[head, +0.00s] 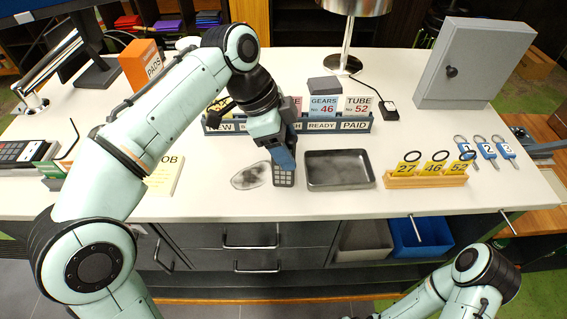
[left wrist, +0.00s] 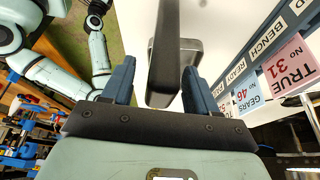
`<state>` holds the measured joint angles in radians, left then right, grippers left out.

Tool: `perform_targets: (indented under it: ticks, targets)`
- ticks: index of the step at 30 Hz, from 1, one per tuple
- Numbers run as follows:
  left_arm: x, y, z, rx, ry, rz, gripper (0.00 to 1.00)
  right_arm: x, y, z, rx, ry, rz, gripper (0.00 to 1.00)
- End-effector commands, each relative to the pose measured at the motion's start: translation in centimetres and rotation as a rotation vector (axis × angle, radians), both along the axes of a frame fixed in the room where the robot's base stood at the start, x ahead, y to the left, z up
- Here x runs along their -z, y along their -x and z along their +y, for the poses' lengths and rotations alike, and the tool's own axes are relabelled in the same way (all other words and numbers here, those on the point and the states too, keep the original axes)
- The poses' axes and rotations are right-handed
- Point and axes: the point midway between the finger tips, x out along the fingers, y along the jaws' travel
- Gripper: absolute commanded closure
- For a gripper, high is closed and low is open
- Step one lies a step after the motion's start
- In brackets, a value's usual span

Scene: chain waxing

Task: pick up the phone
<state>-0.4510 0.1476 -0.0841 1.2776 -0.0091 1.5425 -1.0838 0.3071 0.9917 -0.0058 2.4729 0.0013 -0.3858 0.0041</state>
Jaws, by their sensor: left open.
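The phone (head: 283,178), a small dark slab with a grid of light keys, is on the white desk near the front, left of the dark tray. My left gripper (head: 284,157) reaches down right over it and hides its upper part. In the left wrist view a dark long slab (left wrist: 164,50), which looks like the phone, comes in from the top and ends between the two blue fingers of my open left gripper (left wrist: 156,85). Clear gaps show on both sides of it. My right gripper is out of view; only part of that arm shows at lower right.
A dark tray (head: 339,170) lies close on the right, and a grey oval item (head: 250,176) close on the left. A card rack (head: 342,124) stands behind. A wooden number holder (head: 425,180) is further right. A grey cabinet (head: 458,65) stands at the back right.

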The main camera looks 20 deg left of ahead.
Motion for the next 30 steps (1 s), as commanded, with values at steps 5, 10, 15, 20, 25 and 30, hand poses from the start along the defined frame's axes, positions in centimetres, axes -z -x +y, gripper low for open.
perform_targets:
  ticks: [5,10,15,20,25,30]
  targets:
    - [0.4,0.0,-0.2,0.0,0.0,-0.001,0.42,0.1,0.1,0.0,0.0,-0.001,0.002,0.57]
    - [0.3,-0.1,-0.1,0.0,0.0,-0.001,0.61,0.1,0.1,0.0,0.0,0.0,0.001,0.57]
    - [0.3,-0.1,-0.1,0.0,0.0,-0.001,1.0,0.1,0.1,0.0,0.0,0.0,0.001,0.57]
    - [0.3,-0.1,-0.2,-0.001,0.001,-0.002,1.0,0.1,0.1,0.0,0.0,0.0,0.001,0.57]
    - [-0.8,-0.1,-0.2,-0.001,0.001,-0.004,1.0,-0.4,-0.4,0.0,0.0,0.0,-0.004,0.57]
    - [-4.4,-0.3,-0.2,0.0,0.002,-0.009,1.0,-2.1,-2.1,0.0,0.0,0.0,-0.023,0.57]
